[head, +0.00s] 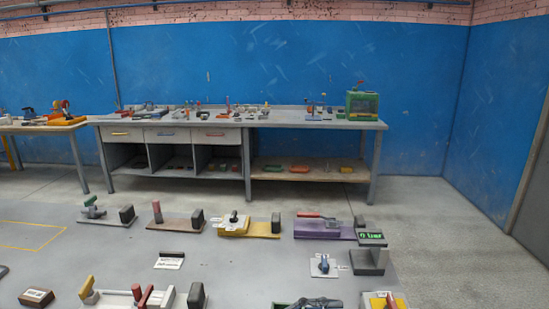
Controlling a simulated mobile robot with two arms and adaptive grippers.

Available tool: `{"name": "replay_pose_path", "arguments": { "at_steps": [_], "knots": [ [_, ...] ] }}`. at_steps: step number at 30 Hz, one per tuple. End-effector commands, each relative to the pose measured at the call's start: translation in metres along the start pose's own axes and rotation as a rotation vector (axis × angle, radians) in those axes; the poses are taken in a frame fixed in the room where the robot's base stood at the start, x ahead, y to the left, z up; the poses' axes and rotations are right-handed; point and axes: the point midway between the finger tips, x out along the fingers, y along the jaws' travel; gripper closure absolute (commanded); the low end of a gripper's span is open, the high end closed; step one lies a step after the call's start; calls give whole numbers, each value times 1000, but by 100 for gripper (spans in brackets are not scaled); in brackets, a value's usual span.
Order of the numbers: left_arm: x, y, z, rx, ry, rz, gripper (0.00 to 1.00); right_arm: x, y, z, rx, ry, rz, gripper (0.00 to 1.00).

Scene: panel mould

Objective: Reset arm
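Neither of my grippers can be made out in the head view, and no arm link is clearly visible. A grey surface (225,258) in front carries several small fixtures. Among them are a yellow fixture (262,228) with a black knob, a purple fixture (318,229) with a red handle, and a brown plate (177,224) with a reddish post. A grey stand with a lit green display (371,237) is on the right. A white base with red levers (140,299) and a dark item (312,303) are cut off by the bottom edge.
A long grey workbench (310,122) with drawers and shelves stands against the blue wall (280,65). A green machine (362,103) sits at its right end. Another table (60,127) is at the left. The concrete floor (460,245) is clear on the right.

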Motion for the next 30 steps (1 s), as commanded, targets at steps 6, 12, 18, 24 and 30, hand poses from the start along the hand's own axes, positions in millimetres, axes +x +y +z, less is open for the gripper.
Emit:
{"name": "replay_pose_path", "arguments": {
  "at_steps": [6,12,18,24,30],
  "knots": [
    [-52,-83,-22,-98,82,-663,31,0,-1,0,1,0,-1,42],
    [-152,-96,41,-316,-191,-1157,31,0,-2,-1,1,1,-2,42],
    [-243,-9,120,-644,-681,-1369,31,0,-2,-1,1,2,-2,42],
    [-286,116,149,-965,-1118,-1264,31,0,-2,-1,2,2,-2,42],
    [-298,207,138,-1182,-1364,-1057,31,0,-2,-1,1,3,-2,42]
  ]
}}
